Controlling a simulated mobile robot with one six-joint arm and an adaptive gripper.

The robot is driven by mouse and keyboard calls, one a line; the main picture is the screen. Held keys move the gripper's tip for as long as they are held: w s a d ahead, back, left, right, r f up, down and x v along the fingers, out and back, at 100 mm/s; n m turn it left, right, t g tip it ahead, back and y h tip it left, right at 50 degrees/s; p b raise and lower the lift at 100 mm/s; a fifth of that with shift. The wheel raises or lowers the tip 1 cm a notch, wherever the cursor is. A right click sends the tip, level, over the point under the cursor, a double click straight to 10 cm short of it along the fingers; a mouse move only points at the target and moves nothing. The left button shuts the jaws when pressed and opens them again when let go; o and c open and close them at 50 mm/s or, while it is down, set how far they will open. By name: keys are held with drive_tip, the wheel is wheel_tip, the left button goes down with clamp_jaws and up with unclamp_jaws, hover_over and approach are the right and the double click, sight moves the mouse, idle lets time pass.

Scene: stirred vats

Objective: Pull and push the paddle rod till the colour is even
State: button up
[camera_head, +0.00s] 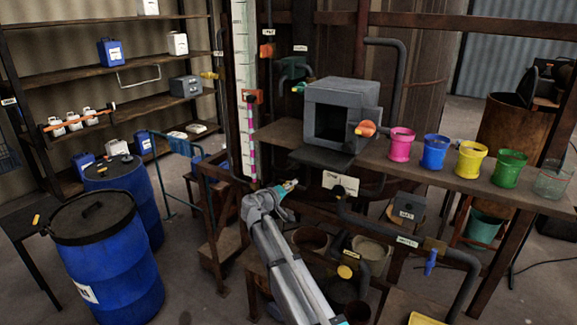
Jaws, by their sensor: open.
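My arm rises from the bottom centre, and my gripper (289,187) is at its end, in front of the dark bench. The gripper is small here; it is open and I see nothing between its fingers. I cannot pick out the paddle rod for certain. Round vats (371,249) sit low under the bench, partly hidden by pipes and my arm. The colour inside them cannot be judged.
A grey box with an open front (342,92) stands on the bench. Pink (401,146), blue (434,153), yellow (470,161) and green (509,169) cups line the right shelf. Pipes with a blue-handled valve (431,262) run below. Blue drums (107,255) stand left.

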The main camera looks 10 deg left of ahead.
sight(280, 173)
drive_tip(key=shift+n+t+y, duration=0.4)
drive_tip(key=shift+n+t, duration=0.2)
drive_tip(key=shift+t, duration=0.3)
drive_tip(key=a+r, duration=0.1)
drive_tip(key=w+a, duration=0.1)
drive_tip(key=a, duration=0.1)
drive_tip(key=a+r, duration=0.1)
drive_tip(key=a, duration=0.1)
drive_tip(key=shift+w+a+r+p, duration=0.15)
drive_tip(key=shift+a+r+p, duration=0.05)
drive_tip(key=shift+r+p, duration=0.15)
drive_tip(key=shift+r, duration=0.1)
